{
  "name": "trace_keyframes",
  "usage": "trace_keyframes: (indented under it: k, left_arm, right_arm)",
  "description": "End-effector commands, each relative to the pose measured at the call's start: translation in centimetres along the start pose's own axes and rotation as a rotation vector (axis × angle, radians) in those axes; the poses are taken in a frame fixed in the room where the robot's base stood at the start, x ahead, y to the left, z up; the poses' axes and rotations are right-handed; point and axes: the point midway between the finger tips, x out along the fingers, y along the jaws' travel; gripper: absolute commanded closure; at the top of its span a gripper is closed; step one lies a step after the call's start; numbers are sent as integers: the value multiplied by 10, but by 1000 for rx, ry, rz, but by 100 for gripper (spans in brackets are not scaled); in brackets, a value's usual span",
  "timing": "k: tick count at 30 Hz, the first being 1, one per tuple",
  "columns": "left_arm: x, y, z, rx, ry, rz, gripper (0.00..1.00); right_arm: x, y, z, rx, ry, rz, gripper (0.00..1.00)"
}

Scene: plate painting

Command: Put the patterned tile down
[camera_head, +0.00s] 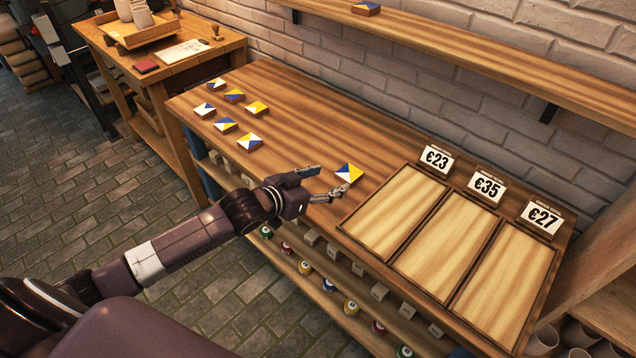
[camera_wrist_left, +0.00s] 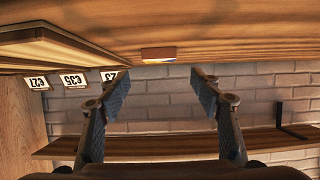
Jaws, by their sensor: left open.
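A patterned tile (camera_head: 348,173) with yellow, white and blue triangles lies on the wooden table (camera_head: 310,130), just left of the framed wooden panels. My left gripper (camera_head: 328,182) is at the tile's near side, with its fingers spread. In the left wrist view, which is upside down, the tile (camera_wrist_left: 158,54) shows edge-on against the table top, between and beyond the open fingertips (camera_wrist_left: 160,78). Nothing is held between the fingers. My right gripper is not in view.
Several similar tiles (camera_head: 225,125) lie at the table's left end. Three framed panels (camera_head: 397,215) with price cards (camera_head: 436,159) fill the right end. Another tile (camera_head: 366,8) sits on the wall shelf (camera_head: 470,55). The table's middle is clear.

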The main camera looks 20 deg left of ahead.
Motion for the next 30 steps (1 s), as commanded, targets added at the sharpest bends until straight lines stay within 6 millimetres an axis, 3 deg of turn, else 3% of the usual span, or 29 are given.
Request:
trace_keyframes:
  k: [3,9,30]
  left_arm:
    - [-19,0,1,0,-1,1,41]
    - [-35,0,0,0,0,0,41]
    - [-37,0,0,0,0,0,41]
  right_arm:
    - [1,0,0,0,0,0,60]
    - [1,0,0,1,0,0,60]
    - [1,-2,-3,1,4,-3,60]
